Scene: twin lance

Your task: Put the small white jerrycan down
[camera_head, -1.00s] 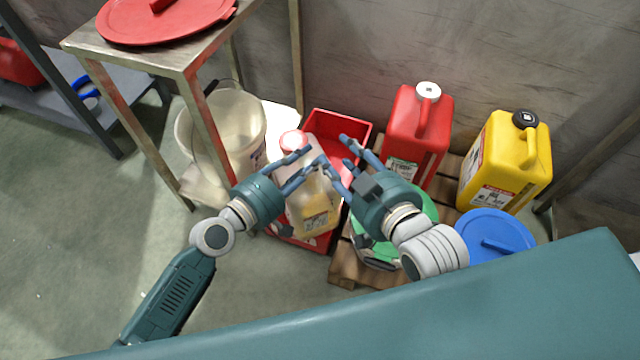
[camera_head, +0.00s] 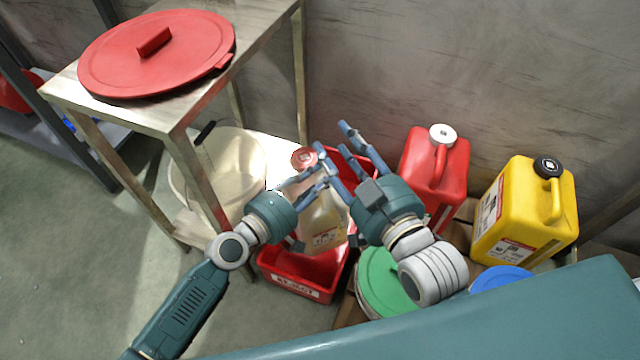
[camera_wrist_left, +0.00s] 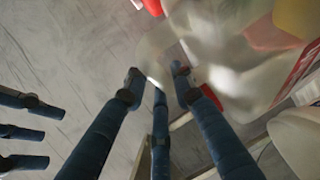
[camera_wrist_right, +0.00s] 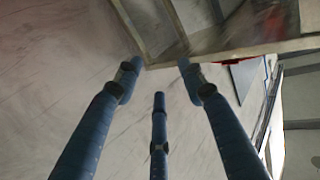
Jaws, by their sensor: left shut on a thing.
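The small white jerrycan (camera_head: 325,228) is translucent, with a red cap (camera_head: 304,158) and a label low on its side. My left gripper (camera_head: 322,172) is shut on it near its top. The jerrycan appears over or partly in the red crate (camera_head: 299,287); I cannot tell whether its base touches the crate floor. In the left wrist view the jerrycan (camera_wrist_left: 220,45) fills the upper right, blurred, close to the fingers. My right gripper (camera_head: 332,138) is open and empty, just right of the left one; its wrist view shows spread fingers with nothing between.
A steel table (camera_head: 150,112) with a red lid (camera_head: 165,50) stands left; a whitish bucket (camera_head: 225,175) is under it. Right are a red jerrycan (camera_head: 450,170), yellow jerrycan (camera_head: 525,215), green lid (camera_head: 382,285) and blue lid (camera_head: 497,280). Bare floor lies at left.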

